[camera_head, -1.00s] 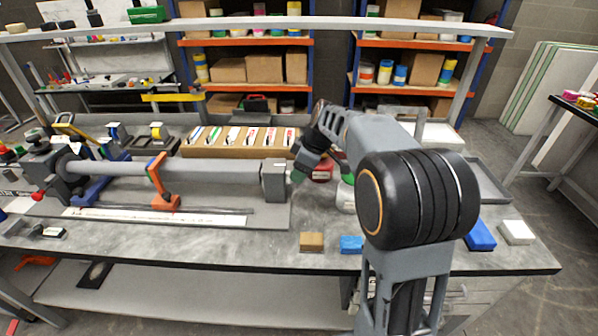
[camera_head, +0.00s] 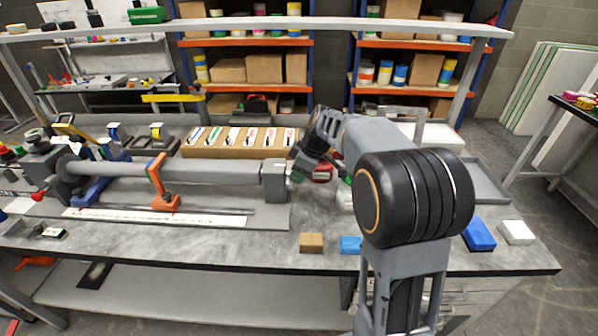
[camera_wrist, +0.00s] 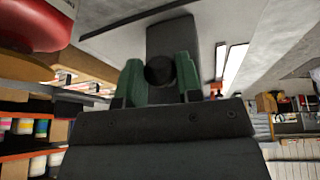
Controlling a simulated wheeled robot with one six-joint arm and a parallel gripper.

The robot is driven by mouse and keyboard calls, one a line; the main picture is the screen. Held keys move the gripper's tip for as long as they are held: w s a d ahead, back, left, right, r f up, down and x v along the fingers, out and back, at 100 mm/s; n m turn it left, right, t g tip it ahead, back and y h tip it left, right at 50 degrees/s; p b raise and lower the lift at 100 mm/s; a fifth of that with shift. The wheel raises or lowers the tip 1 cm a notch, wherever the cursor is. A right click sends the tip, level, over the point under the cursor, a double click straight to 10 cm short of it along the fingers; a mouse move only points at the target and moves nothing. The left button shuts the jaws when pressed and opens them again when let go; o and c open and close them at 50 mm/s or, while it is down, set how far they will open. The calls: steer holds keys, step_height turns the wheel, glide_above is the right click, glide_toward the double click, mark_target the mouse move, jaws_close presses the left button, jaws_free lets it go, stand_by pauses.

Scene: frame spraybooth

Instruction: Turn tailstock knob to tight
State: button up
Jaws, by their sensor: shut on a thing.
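The tailstock (camera_head: 275,181) is a grey block at the right end of the long grey tube (camera_head: 215,171) on the bench. My gripper (camera_head: 294,176) is at the tailstock's right face. In the wrist view, my gripper's two green fingers (camera_wrist: 160,75) are shut on a dark round knob (camera_wrist: 160,71), with the grey tailstock block (camera_wrist: 172,35) behind it. In the head view the knob is hidden by my gripper. I cannot read any tight or loose mark.
An orange clamp (camera_head: 160,185) stands around the tube. A red tin (camera_head: 322,173) stands close to the right of my gripper. A brown block (camera_head: 311,242) and a blue block (camera_head: 350,245) lie near the front edge. A box with several cards (camera_head: 240,150) stands behind the tube.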

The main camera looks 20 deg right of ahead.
steer(key=shift+r+p, duration=0.1)
steer(key=shift+p, duration=0.25)
steer(key=shift+c, duration=0.2)
steer(key=g+p, duration=0.1)
steer(key=p, duration=0.1)
steer(key=g+y+p, duration=0.1)
steer(key=p, duration=0.2)
steer(key=g+p, duration=0.2)
steer(key=shift+w+r+m, duration=0.25)
steer(key=shift+m, duration=0.15)
steer(key=shift+w+d+f+m+g+y+p, duration=0.15)
steer(key=shift+g+y+p, duration=0.25)
steer(key=shift+g+p, duration=0.55)
steer(key=shift+a+f+m+g+y+p, duration=0.15)
steer(key=shift+m+g+y+p, duration=0.2)
steer(key=shift+g+p, duration=0.65)
steer(key=shift+w+d+f+m+g+y+p, duration=0.15)
steer(key=shift+g+y+p, duration=0.3)
steer(key=shift+g+p, duration=0.5)
steer(key=o, duration=0.9)
steer(key=shift+o, duration=0.2)
